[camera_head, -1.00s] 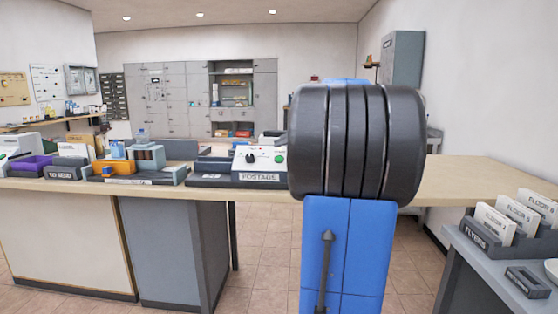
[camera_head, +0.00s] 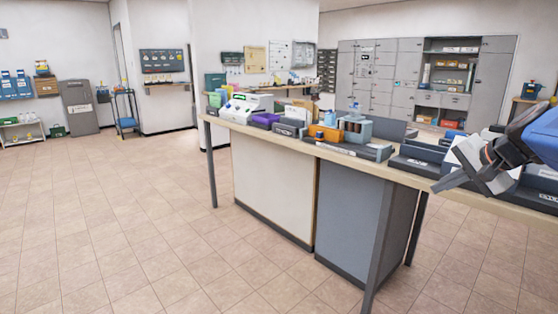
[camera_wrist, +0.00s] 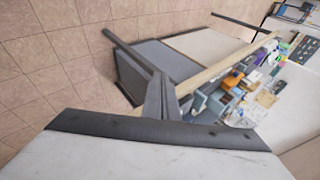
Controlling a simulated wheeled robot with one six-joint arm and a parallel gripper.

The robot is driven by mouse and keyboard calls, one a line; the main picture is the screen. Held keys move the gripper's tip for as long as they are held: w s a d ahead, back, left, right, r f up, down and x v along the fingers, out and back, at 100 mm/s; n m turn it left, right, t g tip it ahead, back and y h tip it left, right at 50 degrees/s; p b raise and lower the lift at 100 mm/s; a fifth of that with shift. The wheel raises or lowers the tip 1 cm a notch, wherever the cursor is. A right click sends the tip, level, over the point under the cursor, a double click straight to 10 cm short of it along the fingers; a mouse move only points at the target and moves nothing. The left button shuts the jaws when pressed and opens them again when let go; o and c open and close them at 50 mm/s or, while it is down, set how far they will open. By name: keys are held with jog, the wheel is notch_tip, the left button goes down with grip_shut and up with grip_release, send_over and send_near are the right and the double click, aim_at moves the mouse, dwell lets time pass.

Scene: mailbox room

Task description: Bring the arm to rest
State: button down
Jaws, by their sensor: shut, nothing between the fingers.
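My gripper (camera_head: 470,174) is at the right edge of the head view, on the end of my blue and dark grey arm. It appears in front of the right part of the counter (camera_head: 268,137) and points down and left. In the wrist view, the dark fingers of my gripper (camera_wrist: 161,96) are together with nothing between them. The same counter (camera_wrist: 212,72) shows tilted beyond the fingers. Most of my arm is out of frame.
On the counter stand an orange box (camera_head: 325,132), a purple tray (camera_head: 265,120) and several grey trays. Grey lockers (camera_head: 380,75) line the back wall. A grey bin (camera_head: 79,107) and a blue trolley (camera_head: 126,112) stand far left. The tiled floor (camera_head: 110,215) at left is clear.

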jog(key=s+a+f+n+g, duration=0.3)
jog(key=s+a+f+n, duration=0.3)
jog(key=s+a+f, duration=0.45)
jog(key=s+a+f+n+h, duration=0.1)
jog(key=s+a+f+n, duration=0.1)
jog(key=s, duration=0.4)
jog(key=s+a+f+n+h, duration=0.1)
jog(key=s+a+f+n, duration=0.1)
jog(key=s+f+n, duration=0.2)
jog(key=shift+s+a+f+g, duration=0.25)
jog(key=shift+s+f+g, duration=0.15)
jog(key=shift+s+f, duration=0.55)
jog(key=shift+s+r, duration=0.15)
jog(key=shift+r, duration=0.05)
